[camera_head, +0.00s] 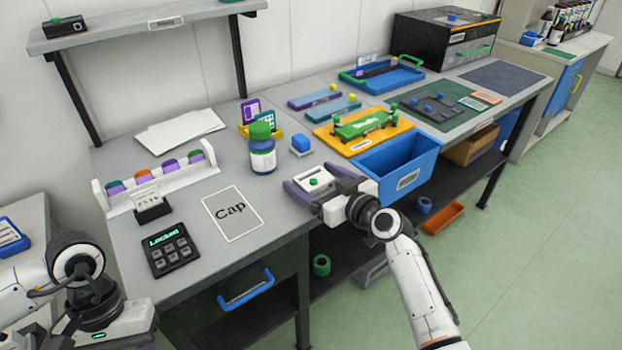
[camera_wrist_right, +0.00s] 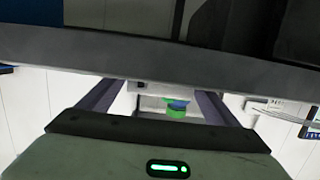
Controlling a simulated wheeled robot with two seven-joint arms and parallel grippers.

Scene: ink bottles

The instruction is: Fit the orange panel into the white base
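An orange board (camera_head: 405,127) lies on the table under a green plate with raised lettering. I cannot tell whether it is the task's panel. The fingers also show in the right wrist view (camera_wrist_right: 158,95); contact with the piece is unclear. My left gripper (camera_head: 110,322) is low at the left, fingertips hidden.

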